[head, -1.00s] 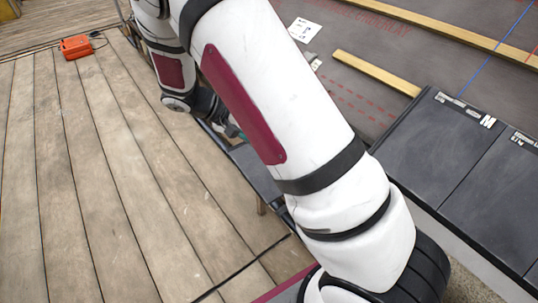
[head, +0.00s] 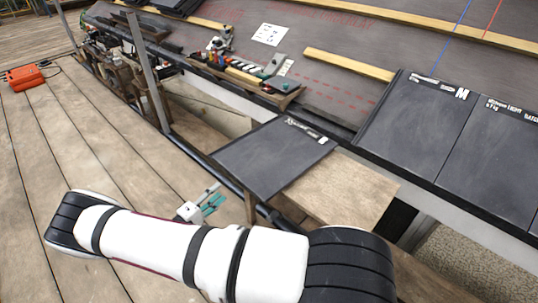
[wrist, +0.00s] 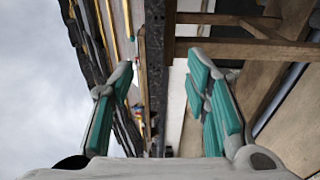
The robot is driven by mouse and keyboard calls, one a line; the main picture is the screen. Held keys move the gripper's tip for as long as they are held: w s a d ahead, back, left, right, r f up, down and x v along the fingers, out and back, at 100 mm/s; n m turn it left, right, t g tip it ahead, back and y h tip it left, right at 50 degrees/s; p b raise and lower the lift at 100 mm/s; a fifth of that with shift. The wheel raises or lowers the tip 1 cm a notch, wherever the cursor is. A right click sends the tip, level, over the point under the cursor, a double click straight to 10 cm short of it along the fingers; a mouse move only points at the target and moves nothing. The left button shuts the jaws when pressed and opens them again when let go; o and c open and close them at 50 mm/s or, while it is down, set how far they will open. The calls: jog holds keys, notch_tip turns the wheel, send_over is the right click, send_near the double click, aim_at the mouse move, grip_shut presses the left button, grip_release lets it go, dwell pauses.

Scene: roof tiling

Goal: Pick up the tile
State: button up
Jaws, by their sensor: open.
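A dark grey flat tile (head: 275,158) with pale lettering along its far edge lies on a light wooden board beside the roof edge. Its left part sticks out past the board. My gripper (head: 212,204) is in front of and to the left of the tile, apart from it, with nothing held. In the wrist view my gripper (wrist: 163,85) shows its teal finger pads spread wide with no tile between them. I cannot make out the tile in the wrist view.
The wooden board (head: 345,190) has bare room right of the tile. Laid tiles (head: 425,115) cover the roof at right. A tool tray (head: 245,78) sits on the roof edge. A pole (head: 148,70) stands at left. An orange case (head: 25,75) lies on the plank deck.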

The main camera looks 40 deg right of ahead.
jog(key=b, duration=0.1)
send_near(241, 167)
jog(key=d+f, duration=0.2)
jog(key=d, duration=0.2)
jog(key=shift+w+d+r+b, duration=0.15)
jog(key=shift+w+d+b, duration=0.2)
jog(key=shift+d, duration=0.6)
jog(key=shift+w+d+r+b, duration=0.15)
jog(key=shift+d+b, duration=0.35)
jog(key=shift+d, duration=0.4)
jog(key=shift+w+d+r+b, duration=0.15)
jog(key=shift+d+b, duration=0.25)
jog(key=shift+d, duration=0.55)
grip_shut()
